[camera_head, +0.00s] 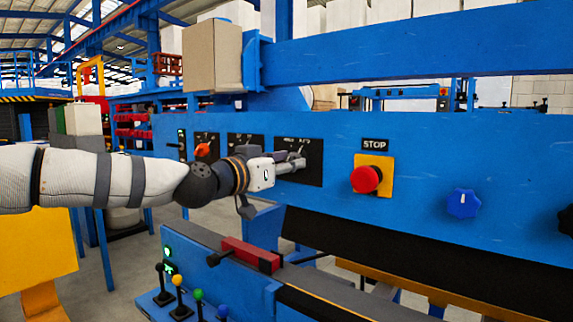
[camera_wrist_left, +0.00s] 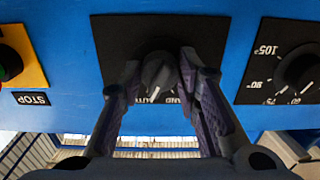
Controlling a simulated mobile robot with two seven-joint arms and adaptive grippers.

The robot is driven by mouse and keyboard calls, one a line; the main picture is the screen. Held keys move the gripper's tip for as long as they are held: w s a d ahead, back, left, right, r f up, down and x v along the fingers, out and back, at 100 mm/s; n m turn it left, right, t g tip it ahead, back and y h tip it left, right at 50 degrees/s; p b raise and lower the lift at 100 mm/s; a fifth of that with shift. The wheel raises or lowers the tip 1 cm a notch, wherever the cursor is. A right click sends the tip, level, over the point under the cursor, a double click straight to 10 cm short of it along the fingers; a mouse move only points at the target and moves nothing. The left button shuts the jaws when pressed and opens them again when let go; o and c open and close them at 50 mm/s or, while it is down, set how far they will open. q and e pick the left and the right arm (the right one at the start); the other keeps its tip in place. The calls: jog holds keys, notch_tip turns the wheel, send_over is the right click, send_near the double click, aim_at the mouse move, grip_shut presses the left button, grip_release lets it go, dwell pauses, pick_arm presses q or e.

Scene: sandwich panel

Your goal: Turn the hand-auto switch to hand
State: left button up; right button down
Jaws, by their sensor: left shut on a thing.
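The hand-auto switch is a dark grey knob (camera_wrist_left: 158,73) on a black plate (camera_wrist_left: 113,42) in the left wrist view, which shows the panel upside down. Its white lettering is partly covered by the fingers, and I cannot read the knob's setting surely. My left gripper (camera_wrist_left: 158,72) has one finger on each side of the knob and is shut on it. In the head view the left gripper (camera_head: 298,161) is at the same black plate (camera_head: 313,176), hiding most of the knob. My right gripper is not in view.
The blue panel (camera_head: 420,150) also carries a red STOP button (camera_head: 366,180) on a yellow plate, a blue knob (camera_head: 463,203), and an orange switch (camera_head: 202,150). A dial with numbers (camera_wrist_left: 300,73) is beside the switch. Below are a red-topped block (camera_head: 250,253) and several small levers (camera_head: 178,285).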

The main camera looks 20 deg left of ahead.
pick_arm(q)
jog(key=n, duration=0.9)
jog(key=shift+d+f+n, duration=0.1)
jog(key=shift+n, duration=0.2)
dwell(0.6)
jog(key=o, duration=1.2)
jog(key=shift+c, duration=0.2)
jog(key=v, duration=1.2)
